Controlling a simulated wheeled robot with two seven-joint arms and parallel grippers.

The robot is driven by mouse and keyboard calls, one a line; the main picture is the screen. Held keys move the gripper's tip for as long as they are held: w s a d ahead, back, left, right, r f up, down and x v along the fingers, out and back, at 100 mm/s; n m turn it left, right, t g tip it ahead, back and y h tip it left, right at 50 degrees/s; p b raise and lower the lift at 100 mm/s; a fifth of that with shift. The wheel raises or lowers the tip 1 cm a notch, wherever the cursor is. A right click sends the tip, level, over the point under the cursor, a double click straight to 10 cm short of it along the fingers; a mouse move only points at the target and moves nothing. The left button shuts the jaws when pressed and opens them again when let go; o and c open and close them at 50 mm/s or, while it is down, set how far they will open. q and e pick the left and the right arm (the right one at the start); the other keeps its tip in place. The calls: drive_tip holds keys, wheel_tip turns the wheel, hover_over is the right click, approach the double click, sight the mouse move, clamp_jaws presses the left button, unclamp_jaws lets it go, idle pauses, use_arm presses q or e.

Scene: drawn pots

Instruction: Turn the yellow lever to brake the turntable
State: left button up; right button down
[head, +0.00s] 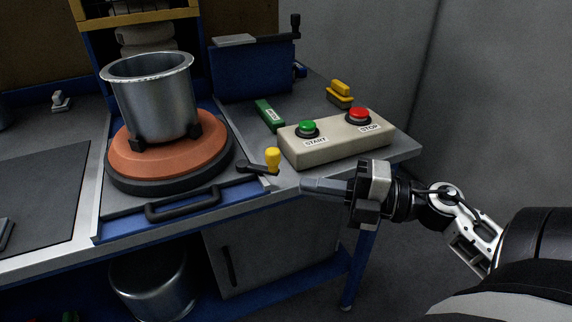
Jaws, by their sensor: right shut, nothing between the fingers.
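My left gripper is out of view.
A beige box (338,144) with green START and red STOP buttons stands behind my right gripper. A green block (269,114) and a yellow-topped block (340,92) lie farther back. A black handle (183,204) is at the counter's front. A blue box (254,72) stands at the back.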

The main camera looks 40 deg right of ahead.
sight(276, 159)
use_arm(q)
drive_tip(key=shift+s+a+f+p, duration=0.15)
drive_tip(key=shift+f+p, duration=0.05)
drive_tip(key=shift+p, duration=0.2)
use_arm(e)
drive_tip(key=w, duration=0.7)
drive_tip(key=shift+w+a, duration=0.15)
drive_tip(key=shift+a, duration=0.25)
drive_tip(key=shift+w+d+n+g+y+b, duration=0.25)
drive_tip(key=shift+d+n+g+y, duration=0.15)
drive_tip(key=shift+d, duration=0.15)
drive_tip(key=shift+w+d+n+g+y+b, duration=0.3)
drive_tip(key=shift+d+y, duration=0.1)
drive_tip(key=shift+d, duration=0.1)
drive_tip(key=shift+s+a, duration=0.1)
drive_tip(key=shift+s, duration=0.05)
